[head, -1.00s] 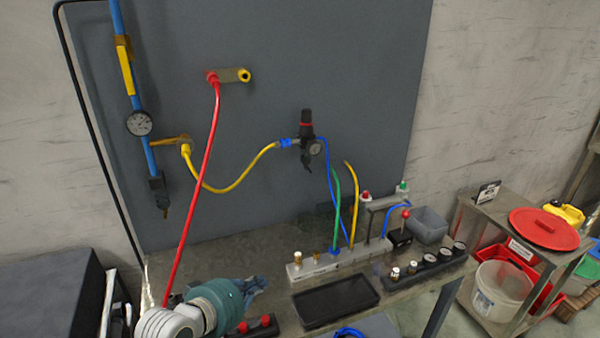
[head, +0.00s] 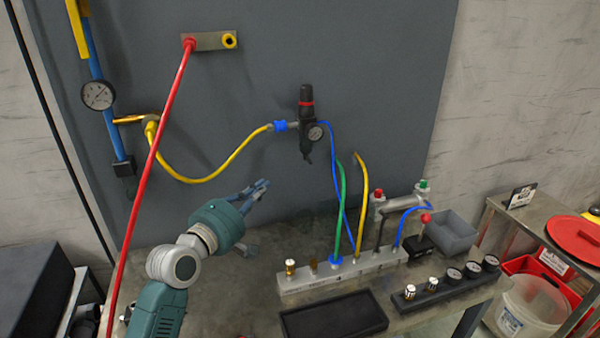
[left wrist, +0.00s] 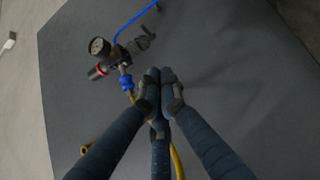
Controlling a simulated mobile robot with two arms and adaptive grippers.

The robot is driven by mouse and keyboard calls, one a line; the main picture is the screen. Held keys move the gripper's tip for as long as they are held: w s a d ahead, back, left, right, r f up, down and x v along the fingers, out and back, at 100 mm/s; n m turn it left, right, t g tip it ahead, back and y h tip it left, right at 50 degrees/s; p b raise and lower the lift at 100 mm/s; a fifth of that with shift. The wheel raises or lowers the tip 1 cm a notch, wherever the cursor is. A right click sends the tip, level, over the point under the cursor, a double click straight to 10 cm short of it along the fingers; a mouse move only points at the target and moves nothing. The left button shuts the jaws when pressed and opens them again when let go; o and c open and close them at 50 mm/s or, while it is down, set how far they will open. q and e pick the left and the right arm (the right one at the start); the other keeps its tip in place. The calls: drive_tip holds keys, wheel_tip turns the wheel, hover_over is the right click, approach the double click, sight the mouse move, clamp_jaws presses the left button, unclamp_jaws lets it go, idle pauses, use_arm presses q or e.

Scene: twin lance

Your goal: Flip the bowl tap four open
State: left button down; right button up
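The filter regulator (head: 306,110) hangs on the grey panel in the head view, upright, with a red ring near its top. Its dark bowl tap (head: 308,158) is at the bottom end; its lever position is too small to tell. In the left wrist view the regulator (left wrist: 113,61) lies ahead of the fingers, with the tap end (left wrist: 147,34) toward the upper right. My left gripper (head: 252,220) is left of and below the regulator, apart from it. Its fingers are spread and empty, two above and one below. My right gripper is not in view.
A yellow hose (head: 205,180) droops left of the regulator, and a red hose (head: 152,170) crosses my left arm's side. Blue, green and yellow hoses descend to the manifold (head: 335,275) on the bench. A black tray (head: 333,316) lies in front.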

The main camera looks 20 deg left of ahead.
use_arm(q)
drive_tip(key=shift+s+r, duration=0.15)
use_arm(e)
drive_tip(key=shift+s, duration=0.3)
use_arm(q)
drive_tip(key=p, duration=0.2)
approach(308, 159)
drive_tip(key=w+a, duration=0.3)
drive_tip(key=a, duration=0.1)
drive_tip(key=w+d+p, duration=0.1)
drive_tip(key=d, duration=0.1)
drive_tip(key=w+d+f+p, duration=0.1)
drive_tip(key=w, duration=0.1)
drive_tip(key=shift+w+d, duration=0.1)
drive_tip(key=shift+d, duration=0.3)
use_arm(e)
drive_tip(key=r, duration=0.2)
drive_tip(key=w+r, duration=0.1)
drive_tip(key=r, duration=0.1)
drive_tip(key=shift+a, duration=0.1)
